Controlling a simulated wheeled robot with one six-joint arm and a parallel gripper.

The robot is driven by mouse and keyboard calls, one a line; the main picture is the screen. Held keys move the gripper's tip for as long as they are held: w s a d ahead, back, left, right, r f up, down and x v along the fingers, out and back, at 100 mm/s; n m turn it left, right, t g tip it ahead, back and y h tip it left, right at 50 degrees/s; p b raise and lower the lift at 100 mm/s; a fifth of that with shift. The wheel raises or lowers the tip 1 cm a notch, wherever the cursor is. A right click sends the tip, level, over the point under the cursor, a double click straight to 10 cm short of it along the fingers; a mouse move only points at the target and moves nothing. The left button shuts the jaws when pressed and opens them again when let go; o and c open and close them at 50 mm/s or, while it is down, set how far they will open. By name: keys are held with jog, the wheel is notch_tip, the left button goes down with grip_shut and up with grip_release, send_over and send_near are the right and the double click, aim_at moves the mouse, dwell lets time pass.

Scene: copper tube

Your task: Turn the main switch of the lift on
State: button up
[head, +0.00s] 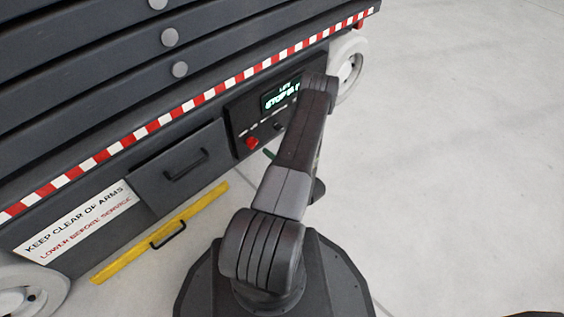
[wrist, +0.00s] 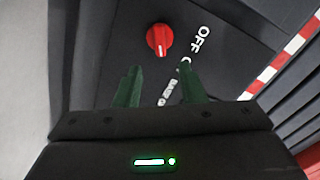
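The lift's control panel (head: 240,121) has a red knob (head: 252,142) at its lower left and a lit display (head: 272,101) that reads "LIFT" and what looks like "STOP", partly covered by my arm. In the wrist view the red rotary knob (wrist: 159,39) stands on the dark panel, with a lighter ridge across it. White "OFF" lettering (wrist: 203,39) is to its right; other lettering is partly hidden by a finger. My gripper (wrist: 158,68) has its two green fingers apart, with nothing between them. The knob shows just beyond the fingertips, apparently not touched.
A drawer-like box (head: 182,165) with a handle is left of the panel. A yellow bar (head: 160,235) with a black handle lies low in front of the lift. A wheel (head: 347,65) is right of the panel. The floor (head: 460,150) on the right is clear.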

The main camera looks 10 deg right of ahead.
aim_at(257, 143)
jog(key=p+v, duration=0.1)
jog(key=v, duration=0.5)
dwell(0.6)
jog(key=b+x, duration=0.3)
jog(key=x, duration=1)
jog(key=shift+w+a+b, duration=0.25)
jog(key=shift+b, duration=0.15)
jog(key=shift+s+d, duration=0.1)
